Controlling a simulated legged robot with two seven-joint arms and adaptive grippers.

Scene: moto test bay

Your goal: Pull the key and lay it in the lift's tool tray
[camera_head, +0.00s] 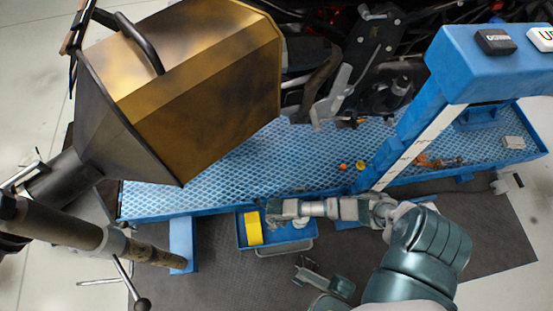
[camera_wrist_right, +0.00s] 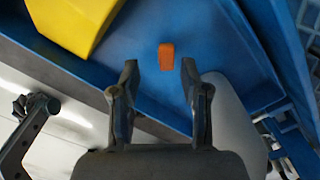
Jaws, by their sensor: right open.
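The orange key (camera_wrist_right: 167,56) shows in the right wrist view, against the blue tool tray (camera_wrist_right: 140,100). It is just past my right gripper's fingertips (camera_wrist_right: 160,75), in line with the gap between them. The fingers are apart and nothing is between them. In the head view my right gripper (camera_head: 274,208) is over the back edge of the tray (camera_head: 241,234), which hangs at the lift's near side. I cannot make out the key there. My left gripper (camera_head: 305,270) appears at the bottom centre, away from the tray; its finger gap is unclear.
A yellow object (camera_head: 253,228) lies in the tray's left part. The blue lift deck (camera_head: 230,165) carries the motorcycle (camera_head: 370,60), small orange and yellow pieces, and a control post (camera_head: 420,120) at right. A large bronze hood (camera_head: 200,80) fills the upper left.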

